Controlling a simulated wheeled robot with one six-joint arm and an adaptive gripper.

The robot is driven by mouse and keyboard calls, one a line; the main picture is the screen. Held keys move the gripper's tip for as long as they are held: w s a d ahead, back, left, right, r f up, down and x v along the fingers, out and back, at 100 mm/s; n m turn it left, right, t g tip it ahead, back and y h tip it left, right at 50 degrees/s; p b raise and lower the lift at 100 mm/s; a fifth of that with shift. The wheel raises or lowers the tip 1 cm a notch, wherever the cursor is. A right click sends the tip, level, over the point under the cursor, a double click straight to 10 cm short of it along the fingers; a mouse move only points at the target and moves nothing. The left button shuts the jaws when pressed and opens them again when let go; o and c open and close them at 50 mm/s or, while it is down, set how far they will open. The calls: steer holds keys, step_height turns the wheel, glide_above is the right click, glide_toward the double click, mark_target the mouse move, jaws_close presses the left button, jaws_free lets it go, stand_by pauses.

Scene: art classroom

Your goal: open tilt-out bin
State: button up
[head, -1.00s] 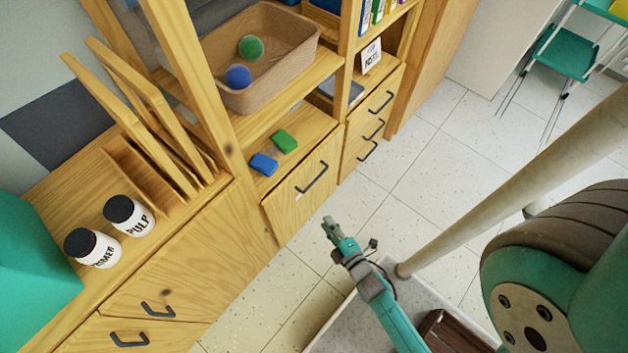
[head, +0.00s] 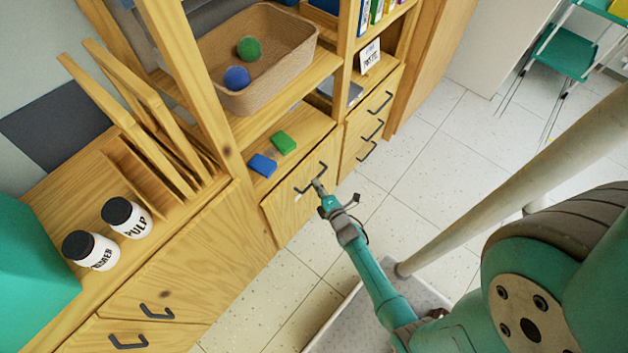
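A wooden bin front (head: 290,208) with a dark bar handle (head: 303,188) sits low in the cabinet, under an open shelf, and looks closed. My gripper (head: 319,187) is at the right part of this handle and partly covers it in the head view. Its fingertips are small here, so I cannot tell whether they are open or shut, or whether they touch the handle. Another wooden front (head: 185,265) at lower left has a dark handle (head: 157,313) and also looks closed.
A blue block (head: 262,165) and a green block (head: 284,141) lie on the shelf above. A brown basket (head: 290,55) holds two balls. Jars (head: 125,215) stand on the left top. Drawers (head: 372,120) are to the right. Tiled floor (head: 425,165) is clear there.

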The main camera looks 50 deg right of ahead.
steer(key=shift+x, duration=1.5)
jaws_close()
